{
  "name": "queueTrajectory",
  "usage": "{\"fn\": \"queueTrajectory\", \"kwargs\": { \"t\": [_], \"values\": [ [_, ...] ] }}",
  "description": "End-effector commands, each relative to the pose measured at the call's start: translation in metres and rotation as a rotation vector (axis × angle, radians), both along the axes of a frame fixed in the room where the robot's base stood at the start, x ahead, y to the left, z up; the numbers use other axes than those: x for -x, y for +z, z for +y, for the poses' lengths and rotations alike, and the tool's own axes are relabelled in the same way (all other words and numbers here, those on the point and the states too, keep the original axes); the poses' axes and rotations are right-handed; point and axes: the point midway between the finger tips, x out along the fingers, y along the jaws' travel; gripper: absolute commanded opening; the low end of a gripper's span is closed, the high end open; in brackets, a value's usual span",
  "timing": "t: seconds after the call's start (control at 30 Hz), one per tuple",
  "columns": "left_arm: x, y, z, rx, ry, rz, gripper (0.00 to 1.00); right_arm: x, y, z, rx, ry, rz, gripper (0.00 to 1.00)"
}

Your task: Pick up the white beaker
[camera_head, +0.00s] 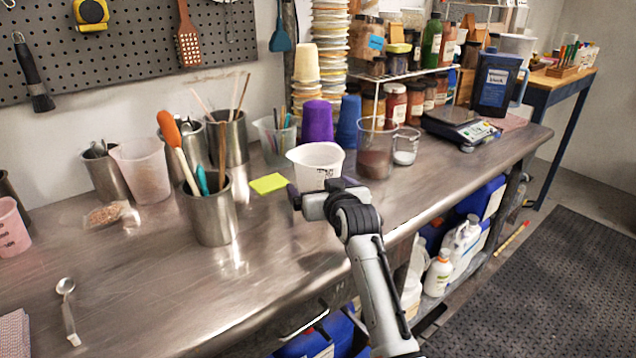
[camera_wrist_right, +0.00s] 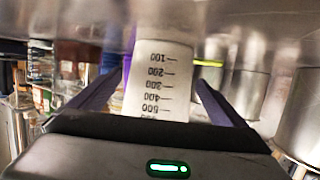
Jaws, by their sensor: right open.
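A white beaker (camera_head: 316,160) with a pouring lip stands upright on the steel bench, behind my right gripper in the head view. In the right wrist view, the white beaker (camera_wrist_right: 160,72) appears upside down, with dark graduation marks from 100 to 500. My right gripper (camera_head: 322,198) is open at the near side of the beaker and hides its lower part in the head view. In the wrist view the two purple-grey fingers reach along both sides of the beaker; I cannot tell whether they touch it. My left gripper is not in view.
A glass beaker with dark contents (camera_head: 375,160) and a small glass beaker (camera_head: 405,150) stand to the right. A purple cup (camera_head: 316,120) is behind. A yellow note (camera_head: 269,184) and steel pot of utensils (camera_head: 211,215) are left. The bench's front-left area is mostly clear.

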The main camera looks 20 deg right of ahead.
Motion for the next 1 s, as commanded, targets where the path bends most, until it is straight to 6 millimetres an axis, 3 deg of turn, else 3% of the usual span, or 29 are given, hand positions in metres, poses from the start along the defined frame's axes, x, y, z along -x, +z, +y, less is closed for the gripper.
{"fn": "queueTrajectory", "kwargs": {
  "t": [0.1, 0.5, 1.0],
  "values": [
    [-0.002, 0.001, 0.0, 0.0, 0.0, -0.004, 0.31, 0.0, 0.0, 0.0, 0.0, 0.0, 0.0, 0.92],
    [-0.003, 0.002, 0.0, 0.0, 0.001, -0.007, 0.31, 0.0, 0.0, 0.0, 0.0, 0.0, 0.001, 0.26],
    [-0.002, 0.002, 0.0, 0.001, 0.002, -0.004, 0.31, -0.001, 0.011, 0.0, 0.0, 0.0, -0.011, 0.26]
  ]
}}
